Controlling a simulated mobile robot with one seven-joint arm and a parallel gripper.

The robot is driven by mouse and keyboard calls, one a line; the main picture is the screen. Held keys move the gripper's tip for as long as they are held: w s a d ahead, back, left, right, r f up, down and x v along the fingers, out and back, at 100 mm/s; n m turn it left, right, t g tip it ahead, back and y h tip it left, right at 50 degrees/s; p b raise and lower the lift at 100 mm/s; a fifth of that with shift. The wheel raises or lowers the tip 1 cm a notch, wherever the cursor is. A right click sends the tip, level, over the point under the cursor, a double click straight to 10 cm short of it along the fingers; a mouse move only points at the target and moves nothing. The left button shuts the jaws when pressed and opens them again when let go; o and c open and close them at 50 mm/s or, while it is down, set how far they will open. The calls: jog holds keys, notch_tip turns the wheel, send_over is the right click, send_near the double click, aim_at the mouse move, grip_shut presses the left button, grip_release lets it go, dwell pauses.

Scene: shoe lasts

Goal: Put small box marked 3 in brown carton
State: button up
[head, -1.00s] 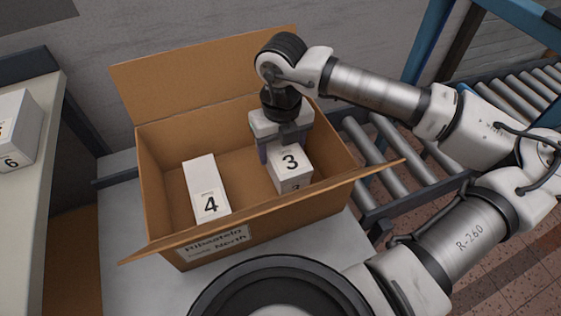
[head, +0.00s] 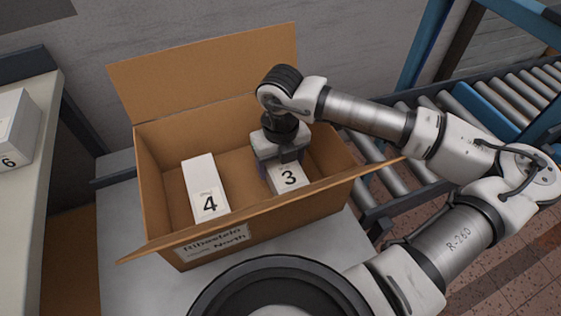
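The small white box marked 3 (head: 289,178) is inside the brown carton (head: 205,127), at its right side. My gripper (head: 278,172) points down into the carton, with its fingers at the sides of box 3, and looks shut on it. The front wall hides the box's lower front, so I cannot tell whether it touches the carton floor. The carton stands open, with its back flap up and a printed label (head: 213,240) on its front.
A white box marked 4 (head: 203,188) lies in the carton's left part. A box marked 6 (head: 14,130) is on a shelf (head: 47,115) at left. The carton is on a pale table (head: 120,220). A roller conveyor (head: 370,150) runs behind at right.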

jog(key=shift+o, duration=1.4)
jog(key=shift+r, duration=0.1)
jog(key=shift+r+p, duration=0.25)
jog(key=shift+p, duration=0.15)
notch_tip(320, 180, up, 12)
jog(key=shift+f, duration=0.15)
jog(key=shift+c, duration=0.5)
